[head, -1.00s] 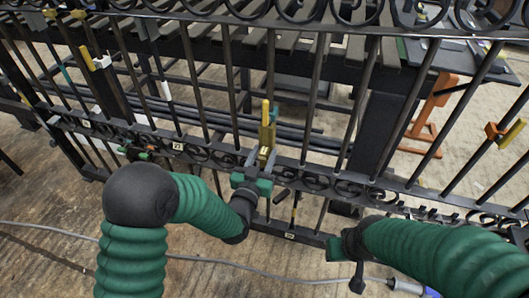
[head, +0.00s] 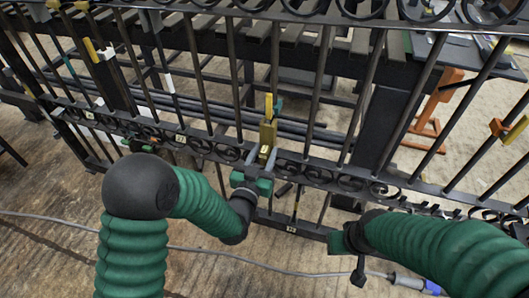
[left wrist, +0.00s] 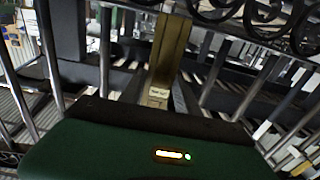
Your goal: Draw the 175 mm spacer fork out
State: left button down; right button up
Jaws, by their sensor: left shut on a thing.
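The spacer fork appears to be the brass-coloured upright piece (head: 267,132) at the gate's scroll rail, with a small pale label low on its face. My left gripper (head: 262,157) is shut on its lower part. In the left wrist view the brass piece (left wrist: 168,50) rises between the gripper's dark fingers, its label too blurred to read. Its lower end is hidden by my gripper. My right gripper (head: 350,242) is in front of the bottom rail at the right, apart from the fork; its fingers are not clear.
The black gate (head: 200,85) has upright bars, a scroll rail (head: 330,176) and a bottom rail. Yellow pieces (head: 88,48) hang on bars at the left, and an orange-and-yellow clamp (head: 505,130) at the right. A grey cable (head: 200,250) crosses the floor.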

pick_arm(q)
jog(key=shift+r, duration=0.1)
jog(key=shift+v, duration=4.95)
jog(key=shift+r+p, duration=0.15)
jog(key=shift+p, duration=0.15)
